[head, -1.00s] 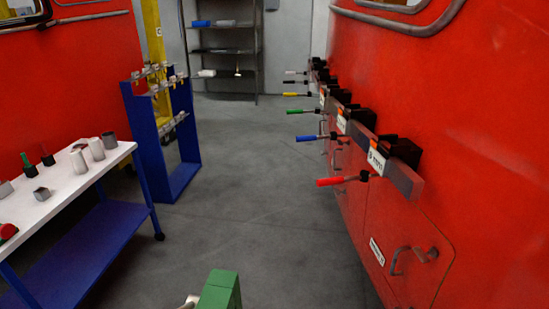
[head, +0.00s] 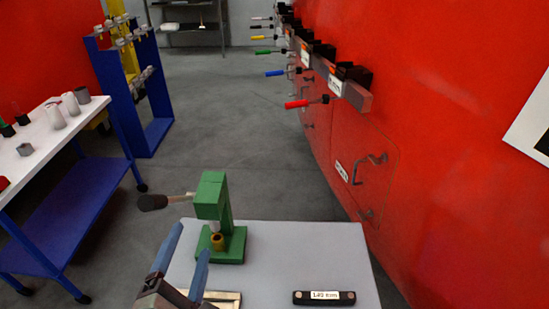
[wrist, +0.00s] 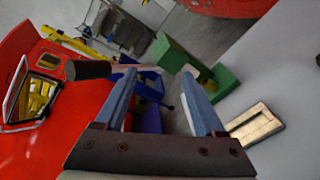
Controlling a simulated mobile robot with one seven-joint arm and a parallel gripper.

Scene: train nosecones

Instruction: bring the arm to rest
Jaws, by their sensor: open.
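My gripper (head: 182,259) is in the lower part of the head view, over the left part of a light grey table. Its two blue fingers are apart, with nothing seen between them that it grips. In the wrist view the fingers (wrist: 160,100) spread with a clear gap. A green press (head: 212,195) with a black-ended lever (head: 152,202) stands on the table just beyond the fingers. The press also shows in the wrist view (wrist: 170,56). A brass-coloured ring (head: 217,241) sits on its base.
The grey table (head: 290,260) carries a black labelled bar (head: 323,297) and a wooden frame (head: 225,297). A white-topped blue cart (head: 70,125) stands left. The red train side (head: 440,100) with coloured-handled levers (head: 297,104) runs along the right. Grey floor lies open between.

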